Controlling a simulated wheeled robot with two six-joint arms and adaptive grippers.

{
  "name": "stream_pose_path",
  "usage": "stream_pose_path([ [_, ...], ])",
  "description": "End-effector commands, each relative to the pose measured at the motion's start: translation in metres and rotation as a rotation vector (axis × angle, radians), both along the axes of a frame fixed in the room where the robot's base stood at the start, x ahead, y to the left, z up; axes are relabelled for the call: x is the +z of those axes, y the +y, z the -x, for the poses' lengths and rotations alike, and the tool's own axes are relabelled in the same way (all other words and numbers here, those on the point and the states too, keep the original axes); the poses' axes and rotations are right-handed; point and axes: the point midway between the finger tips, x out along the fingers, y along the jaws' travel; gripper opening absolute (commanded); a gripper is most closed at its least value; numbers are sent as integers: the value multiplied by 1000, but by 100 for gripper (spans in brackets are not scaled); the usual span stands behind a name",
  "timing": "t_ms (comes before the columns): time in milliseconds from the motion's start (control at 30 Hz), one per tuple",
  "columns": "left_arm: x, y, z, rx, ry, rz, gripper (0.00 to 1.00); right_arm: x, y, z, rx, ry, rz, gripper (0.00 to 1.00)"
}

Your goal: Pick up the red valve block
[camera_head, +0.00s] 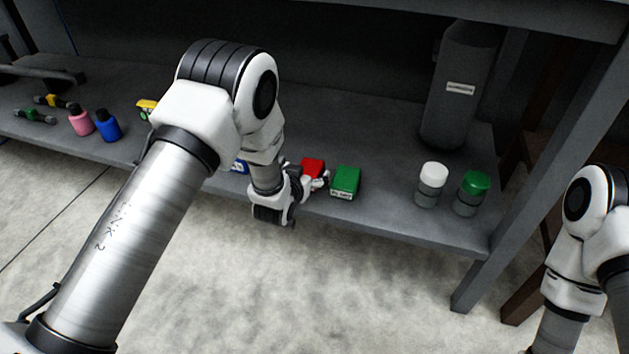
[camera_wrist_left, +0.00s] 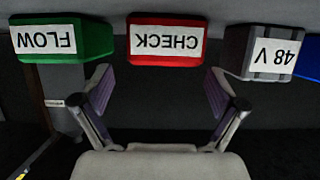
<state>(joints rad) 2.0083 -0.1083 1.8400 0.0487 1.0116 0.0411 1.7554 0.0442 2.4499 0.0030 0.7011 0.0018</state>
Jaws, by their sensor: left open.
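The red valve block (camera_head: 313,166) sits on the grey shelf near its front edge, partly hidden by my left gripper in the head view. In the left wrist view the red block (camera_wrist_left: 166,42) carries a white label reading CHECK, upside down. My left gripper (camera_head: 322,182) is at the shelf front beside the red block. Its two fingers (camera_wrist_left: 159,92) are open and empty, spread to either side of the red block's front, with the block just beyond the tips. My right gripper is not in view; only part of my right arm shows.
A green block (camera_head: 346,181) labelled FLOW (camera_wrist_left: 62,40) stands close on one side. A grey block labelled 48 V (camera_wrist_left: 270,52) and a blue one (camera_wrist_left: 308,58) stand on the other. Two jars (camera_head: 432,185), a dark cylinder (camera_head: 461,90) and bottles (camera_head: 107,126) share the shelf.

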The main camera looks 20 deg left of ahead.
Motion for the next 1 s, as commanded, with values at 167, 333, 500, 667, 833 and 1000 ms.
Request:
stream_pose_path([
  [167, -20, 2, -28, 0, -3, 0, 96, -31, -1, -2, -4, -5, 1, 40],
  [333, -18, 2, -35, 0, 1, 0, 96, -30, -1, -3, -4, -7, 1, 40],
  [500, -18, 1, -34, 0, 2, 0, 71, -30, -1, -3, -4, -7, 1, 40],
  [667, -18, 1, -34, 0, 2, 0, 14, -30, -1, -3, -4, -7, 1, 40],
  [833, -17, 1, -35, 0, -2, 0, 0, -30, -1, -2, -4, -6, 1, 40],
  [1000, -15, 1, -35, 0, -1, 0, 0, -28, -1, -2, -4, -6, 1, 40],
])
